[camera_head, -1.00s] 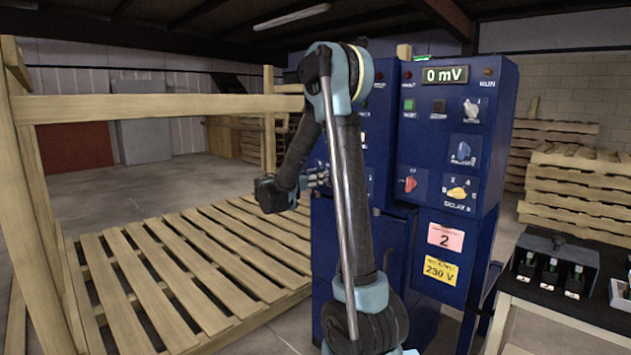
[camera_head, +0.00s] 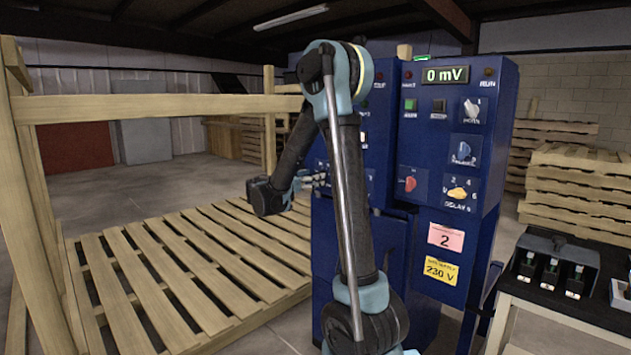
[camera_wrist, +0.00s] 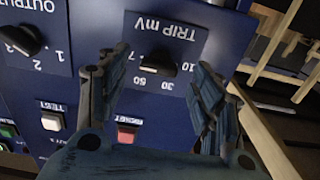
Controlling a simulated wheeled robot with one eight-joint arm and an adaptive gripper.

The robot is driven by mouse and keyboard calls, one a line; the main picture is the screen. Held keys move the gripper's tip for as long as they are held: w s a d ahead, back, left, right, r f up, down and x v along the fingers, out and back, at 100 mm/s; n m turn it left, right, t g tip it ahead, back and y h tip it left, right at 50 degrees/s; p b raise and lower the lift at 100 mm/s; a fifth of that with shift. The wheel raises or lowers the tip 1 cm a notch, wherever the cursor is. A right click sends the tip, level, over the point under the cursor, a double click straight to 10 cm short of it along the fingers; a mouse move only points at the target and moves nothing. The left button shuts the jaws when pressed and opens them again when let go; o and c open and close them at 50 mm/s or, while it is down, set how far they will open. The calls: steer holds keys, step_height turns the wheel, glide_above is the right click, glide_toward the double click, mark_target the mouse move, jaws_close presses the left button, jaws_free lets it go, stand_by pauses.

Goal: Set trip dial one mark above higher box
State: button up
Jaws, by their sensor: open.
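The trip dial (camera_wrist: 158,66) is a black knob on a blue plate marked "TRIP mV", upside down in the wrist view. Marks 10, 30 and 50 show beside it; its exact pointing is unclear. My gripper (camera_wrist: 163,62) is open, its fingers either side of the dial in that view; I cannot tell whether they touch it. In the head view my gripper (camera_head: 312,180) is at the left blue cabinet, and my arm hides much of that panel.
The right blue cabinet (camera_head: 408,140) has a "0 mV" display (camera_head: 445,75) and several knobs. A black output dial (camera_wrist: 22,40), a white test button (camera_wrist: 52,121) and a red button (camera_wrist: 127,132) lie near my fingers. A wooden pallet (camera_head: 150,275) lies left.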

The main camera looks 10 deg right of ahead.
steer(key=v, duration=0.8)
steer(key=shift+s+a, duration=0.2)
steer(key=shift+a, duration=0.1)
